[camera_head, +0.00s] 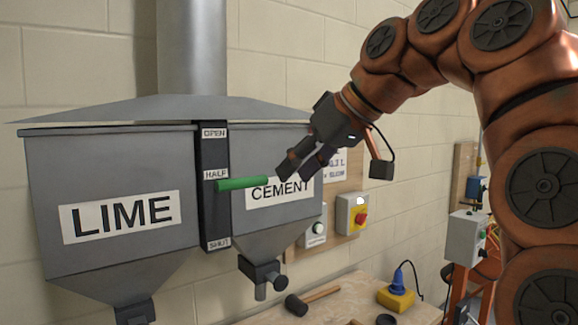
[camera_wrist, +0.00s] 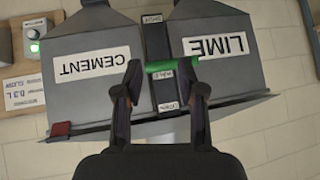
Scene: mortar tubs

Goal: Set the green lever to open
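The green lever (camera_head: 242,183) sticks out from a dark vertical plate (camera_head: 216,215) between the two hoppers. The plate reads OPEN at the top, HALF in the middle and SHUT at the bottom. The lever sits roughly level, just below the HALF label. My gripper (camera_head: 286,178) is open and empty, just right of the lever's free end in the head view. In the upside-down wrist view, the lever (camera_wrist: 172,65) lies across the space ahead of my open fingers (camera_wrist: 166,85). I cannot tell whether a finger touches it.
The LIME hopper (camera_head: 90,165) is left of the plate and the CEMENT hopper (camera_head: 255,215) right, partly behind my gripper. A mallet (camera_head: 312,298) lies on the bench (camera_head: 345,305) below.

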